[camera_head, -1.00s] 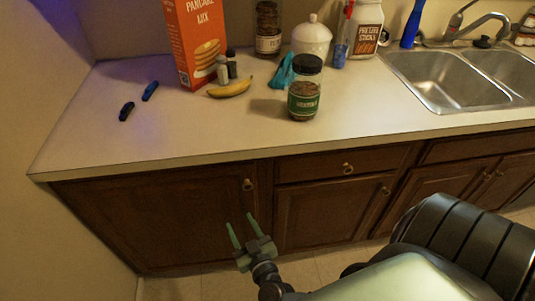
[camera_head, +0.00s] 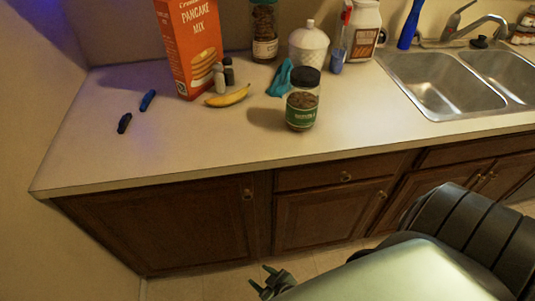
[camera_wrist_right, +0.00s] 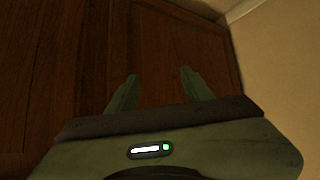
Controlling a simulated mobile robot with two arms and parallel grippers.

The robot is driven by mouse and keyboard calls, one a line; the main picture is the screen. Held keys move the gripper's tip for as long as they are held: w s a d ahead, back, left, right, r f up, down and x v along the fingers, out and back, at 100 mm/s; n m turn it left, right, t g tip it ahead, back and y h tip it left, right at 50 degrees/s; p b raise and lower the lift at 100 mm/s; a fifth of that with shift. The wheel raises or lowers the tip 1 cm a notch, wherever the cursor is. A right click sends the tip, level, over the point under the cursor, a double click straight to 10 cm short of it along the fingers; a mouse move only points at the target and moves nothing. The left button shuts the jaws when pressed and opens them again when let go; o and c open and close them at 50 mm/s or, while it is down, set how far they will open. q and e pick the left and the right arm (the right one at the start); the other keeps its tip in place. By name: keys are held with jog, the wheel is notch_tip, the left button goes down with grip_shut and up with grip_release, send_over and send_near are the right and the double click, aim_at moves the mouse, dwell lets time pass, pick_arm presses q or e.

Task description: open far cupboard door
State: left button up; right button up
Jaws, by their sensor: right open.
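The far-left cupboard door (camera_head: 160,225) is dark brown wood and looks closed. Its round knob (camera_head: 248,194) is near its upper right corner. My right gripper (camera_head: 260,275) is below and a little right of that knob in the head view, its two green fingers apart and empty. In the right wrist view the open fingers (camera_wrist_right: 159,76) point at a dark wooden panel (camera_wrist_right: 165,50), with no knob visible between them. My left gripper is not in view.
A second door (camera_head: 320,222) and a drawer (camera_head: 340,172) are right of it. A pale wall (camera_head: 50,250) borders the door's left side. The counter (camera_head: 200,135) above holds a pancake mix box (camera_head: 192,50), a banana (camera_head: 228,97) and a jar (camera_head: 301,100).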

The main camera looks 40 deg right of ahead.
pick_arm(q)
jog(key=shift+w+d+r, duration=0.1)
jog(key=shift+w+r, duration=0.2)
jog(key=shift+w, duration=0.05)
pick_arm(e)
jog(key=shift+s+d+f+g, duration=0.15)
jog(key=shift+s+f+g, duration=0.2)
jog(key=shift+s+f, duration=0.2)
jog(key=shift+s+d+f+g, duration=0.15)
jog(key=shift+s+f+g, duration=0.25)
jog(key=shift+s, duration=0.25)
